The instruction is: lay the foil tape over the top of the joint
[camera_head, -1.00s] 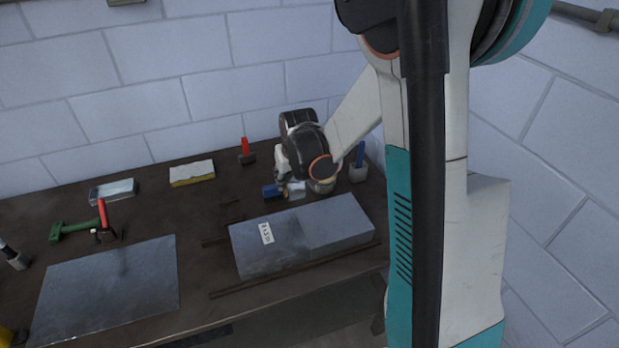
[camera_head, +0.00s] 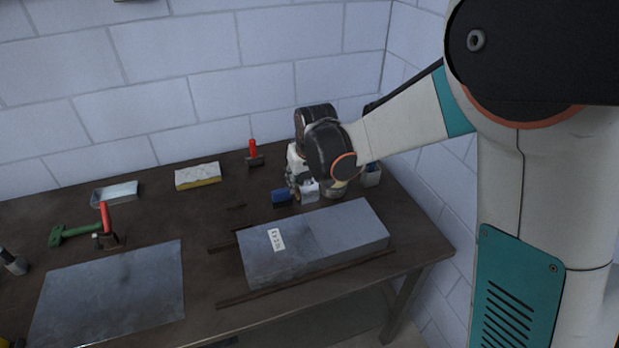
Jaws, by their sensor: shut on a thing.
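A grey sheet-metal duct (camera_head: 350,229) lies on the dark bench, made of two box sections. The joint (camera_head: 312,238) shows as a line across its top. My gripper (camera_head: 302,184) is behind the duct at the back of the bench, pointing down, its fingers partly hidden by my wrist. It appears shut on a small pale silvery piece (camera_head: 310,191), which looks like the foil tape. The piece is clear of the joint. I cannot tell whether it touches the bench.
A blue item (camera_head: 282,197) sits just left of my gripper. Dark bars lie along the duct.

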